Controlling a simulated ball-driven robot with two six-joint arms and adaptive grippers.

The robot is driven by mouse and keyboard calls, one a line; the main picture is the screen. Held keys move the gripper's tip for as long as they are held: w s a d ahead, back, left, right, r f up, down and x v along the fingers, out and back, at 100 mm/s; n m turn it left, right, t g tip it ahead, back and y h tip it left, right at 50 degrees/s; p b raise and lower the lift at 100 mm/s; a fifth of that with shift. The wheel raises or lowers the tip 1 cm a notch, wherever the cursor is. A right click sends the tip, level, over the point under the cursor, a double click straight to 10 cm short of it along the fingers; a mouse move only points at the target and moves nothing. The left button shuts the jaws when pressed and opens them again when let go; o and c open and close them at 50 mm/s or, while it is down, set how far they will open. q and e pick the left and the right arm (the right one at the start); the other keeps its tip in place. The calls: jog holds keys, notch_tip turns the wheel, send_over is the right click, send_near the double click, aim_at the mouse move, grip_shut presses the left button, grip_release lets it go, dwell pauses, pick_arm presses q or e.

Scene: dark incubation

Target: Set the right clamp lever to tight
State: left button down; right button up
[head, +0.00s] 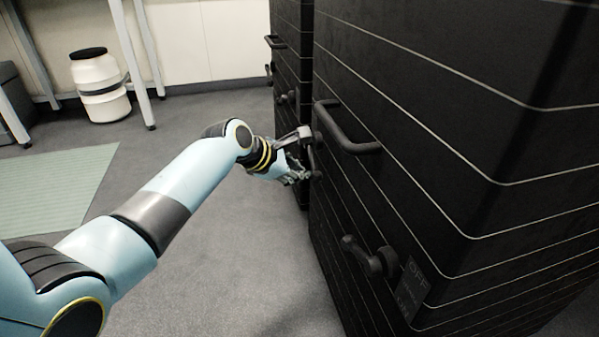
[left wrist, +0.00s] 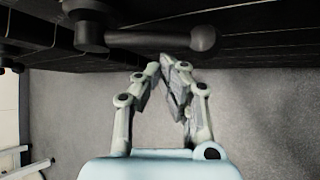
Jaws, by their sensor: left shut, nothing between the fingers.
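A dark clamp lever (head: 369,258) with a round hub and a short arm pointing up and left sits low on the black cabinet front, beside a small label plate. A second dark lever (head: 315,157) is on the same front, left of the bar handle and partly hidden by my left gripper (head: 297,178). The left wrist view shows a lever (left wrist: 150,41) with its hub at left and a round knob at right. My left gripper (left wrist: 168,68) is shut and empty, its tips close to that lever's shaft; contact is unclear. My right gripper is out of view.
Another dark cabinet stands behind. Grey floor (head: 230,260) is open to the left; a white drum (head: 100,85) stands farther back.

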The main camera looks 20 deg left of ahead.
pick_arm(q)
jog(key=shift+s+d+r, duration=0.25)
jog(key=shift+d+r, duration=0.1)
jog(key=shift+r, duration=0.35)
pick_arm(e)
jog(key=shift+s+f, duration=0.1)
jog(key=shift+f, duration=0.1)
pick_arm(q)
jog(key=shift+r+g+p, duration=0.2)
jog(key=shift+g+p, duration=0.1)
jog(key=shift+p, duration=0.3)
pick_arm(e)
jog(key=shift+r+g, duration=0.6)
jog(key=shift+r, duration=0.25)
